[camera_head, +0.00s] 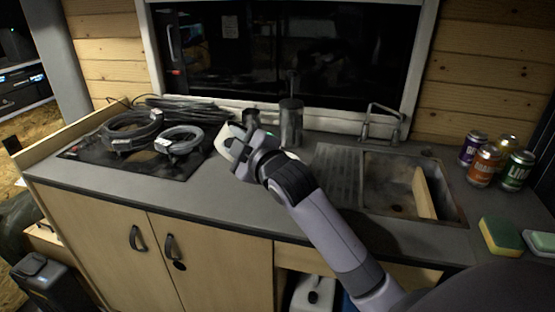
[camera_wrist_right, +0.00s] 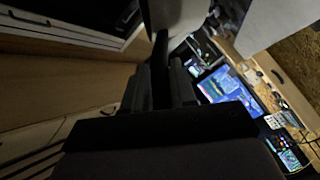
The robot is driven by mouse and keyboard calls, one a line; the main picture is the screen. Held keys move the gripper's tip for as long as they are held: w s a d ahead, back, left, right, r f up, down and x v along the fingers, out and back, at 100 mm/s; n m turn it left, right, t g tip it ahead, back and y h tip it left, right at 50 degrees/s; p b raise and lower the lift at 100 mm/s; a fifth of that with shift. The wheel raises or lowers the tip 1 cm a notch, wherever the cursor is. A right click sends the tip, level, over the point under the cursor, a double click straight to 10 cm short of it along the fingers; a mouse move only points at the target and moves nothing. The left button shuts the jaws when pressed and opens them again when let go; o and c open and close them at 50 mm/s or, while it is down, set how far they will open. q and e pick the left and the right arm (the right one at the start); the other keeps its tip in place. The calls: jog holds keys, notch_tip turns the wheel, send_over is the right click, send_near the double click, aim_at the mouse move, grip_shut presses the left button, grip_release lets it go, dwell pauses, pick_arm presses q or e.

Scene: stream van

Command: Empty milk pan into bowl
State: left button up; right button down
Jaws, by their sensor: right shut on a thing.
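My right gripper (camera_head: 247,153) reaches over the counter from the lower right. It is shut on the dark handle (camera_wrist_right: 161,60) of what looks like the milk pan. A pale part of the pan (camera_head: 227,138) shows just beyond the fingers and looks tilted; its inside is hidden. In the right wrist view, my right gripper's (camera_wrist_right: 166,85) two dark fingers close around the handle, with a grey body (camera_wrist_right: 185,14) above. A white edge (camera_head: 291,155) shows behind my wrist, perhaps the bowl; most of it is hidden. My left gripper is not in view.
A black hob (camera_head: 95,153) with coiled cables (camera_head: 133,130) lies left. A metal canister (camera_head: 291,122) stands behind my gripper by the window. A sink (camera_head: 385,195) is right, with several cans (camera_head: 483,166) and a sponge (camera_head: 499,237) beyond. The front counter strip is clear.

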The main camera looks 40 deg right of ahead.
jog(key=a+f+n, duration=0.1)
jog(key=a+f, duration=0.1)
jog(key=f, duration=0.1)
jog(key=w+a+f+n+g, duration=0.1)
jog(key=a+f+n, duration=0.1)
jog(key=a+f, duration=0.1)
jog(key=w+a+f+n+h, duration=0.1)
jog(key=a+f+n, duration=0.1)
jog(key=f, duration=0.1)
jog(key=shift+w+a+f+g, duration=0.1)
jog(key=shift+w+a+g, duration=0.1)
jog(key=shift+a+g, duration=0.1)
jog(key=shift+w+a+f+n+h, duration=0.25)
jog(key=shift+a+f+n+h, duration=0.15)
jog(key=shift+a+f+n, duration=0.3)
